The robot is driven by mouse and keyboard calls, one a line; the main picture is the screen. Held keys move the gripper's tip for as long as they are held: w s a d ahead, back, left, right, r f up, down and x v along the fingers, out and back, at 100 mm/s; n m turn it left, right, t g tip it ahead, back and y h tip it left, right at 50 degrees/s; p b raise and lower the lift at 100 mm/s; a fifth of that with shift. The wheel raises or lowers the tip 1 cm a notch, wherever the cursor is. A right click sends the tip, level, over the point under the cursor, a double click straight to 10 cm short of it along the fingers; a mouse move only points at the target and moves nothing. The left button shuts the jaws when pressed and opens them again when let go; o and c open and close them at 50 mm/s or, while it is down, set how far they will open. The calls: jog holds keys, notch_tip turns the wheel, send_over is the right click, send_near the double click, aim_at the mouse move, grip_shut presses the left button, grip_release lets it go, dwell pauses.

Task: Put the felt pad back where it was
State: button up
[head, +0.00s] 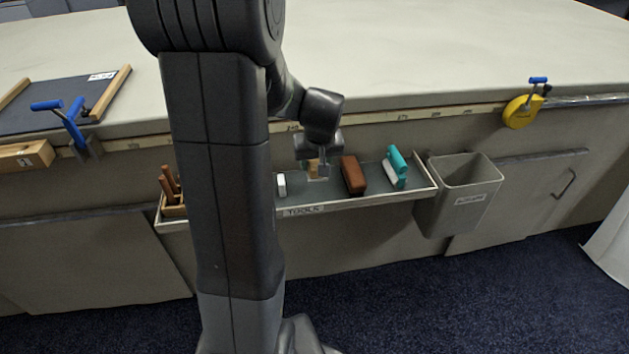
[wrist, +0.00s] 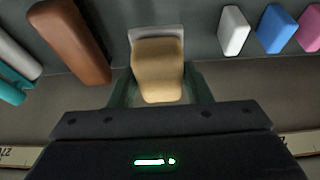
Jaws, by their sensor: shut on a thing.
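My gripper (head: 316,168) is over the tools tray (head: 411,195) on the table's front side. It is shut on a tan block with a pale grey lower layer, which I take to be the felt pad (wrist: 158,66). In the wrist view the pad sits between the two fingers of my gripper (wrist: 160,92), its pale end pointing to the tray's floor. I cannot tell whether it touches the floor. In the head view the fingers partly hide it.
A brown block (head: 353,175) stands close to the right of my gripper, then a teal and white tool (head: 396,168). A white block (head: 281,185) is to the left; blue (wrist: 276,29) and pink (wrist: 312,30) blocks lie beyond. A grey bin (head: 462,200) hangs right of the tray.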

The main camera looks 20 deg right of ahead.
aim_at(316, 175)
jog(key=shift+f+b, duration=0.6)
jog(key=shift+f, duration=2.05)
jog(key=o, duration=1)
jog(key=shift+r, duration=0.1)
jog(key=shift+r, duration=0.2)
jog(key=p+v, duration=0.2)
jog(key=v, duration=0.9)
jog(key=shift+s+a+r+p, duration=0.1)
jog(key=shift+s+r+p, duration=0.15)
jog(key=shift+r+p, duration=0.1)
